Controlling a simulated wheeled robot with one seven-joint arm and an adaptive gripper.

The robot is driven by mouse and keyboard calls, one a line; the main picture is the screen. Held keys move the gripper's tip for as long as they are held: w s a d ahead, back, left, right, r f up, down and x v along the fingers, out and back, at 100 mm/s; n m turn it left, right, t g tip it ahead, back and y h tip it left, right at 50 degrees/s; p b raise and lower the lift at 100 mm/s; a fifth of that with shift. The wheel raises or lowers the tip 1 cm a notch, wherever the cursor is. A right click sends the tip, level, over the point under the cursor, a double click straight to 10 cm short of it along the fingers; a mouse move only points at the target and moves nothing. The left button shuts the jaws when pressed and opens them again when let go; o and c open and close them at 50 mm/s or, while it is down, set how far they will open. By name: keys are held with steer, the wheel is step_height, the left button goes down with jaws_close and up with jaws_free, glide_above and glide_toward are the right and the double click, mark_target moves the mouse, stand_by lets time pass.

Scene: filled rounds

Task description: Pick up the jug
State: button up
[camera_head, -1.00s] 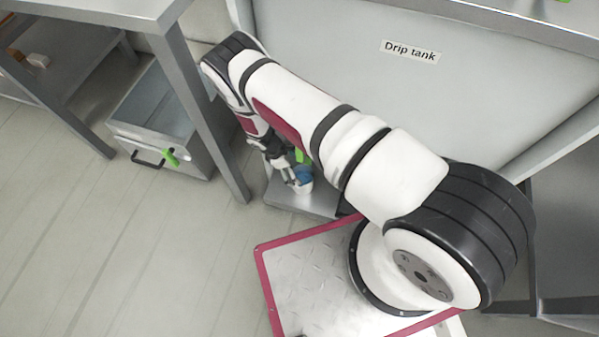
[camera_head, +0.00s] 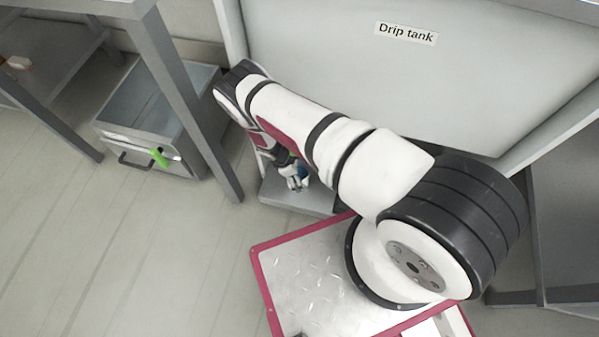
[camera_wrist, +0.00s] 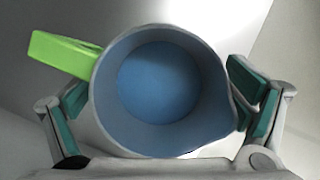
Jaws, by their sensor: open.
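The jug (camera_wrist: 160,84) fills the middle of the wrist view, seen from above into its blue, empty-looking inside. It has a green handle (camera_wrist: 65,54) at the upper left and a spout at the lower right. My gripper (camera_wrist: 160,95) is open, with one teal-padded finger on each side of the jug; I cannot tell whether either pad touches it. In the head view my gripper (camera_head: 290,178) is low beside the drip tank, above a grey ledge.
The grey ledge (camera_head: 285,200) lies at the foot of the large drip tank (camera_head: 400,85). A table leg (camera_head: 205,125) stands close to the left of my arm. Floor in front is clear.

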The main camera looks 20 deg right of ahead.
steer(key=shift+d+f, duration=0.25)
steer(key=shift+f, duration=0.4)
steer(key=shift+c, duration=0.2)
steer(key=c, duration=1.7)
steer(key=shift+r, duration=0.15)
steer(key=shift+c, duration=0.2)
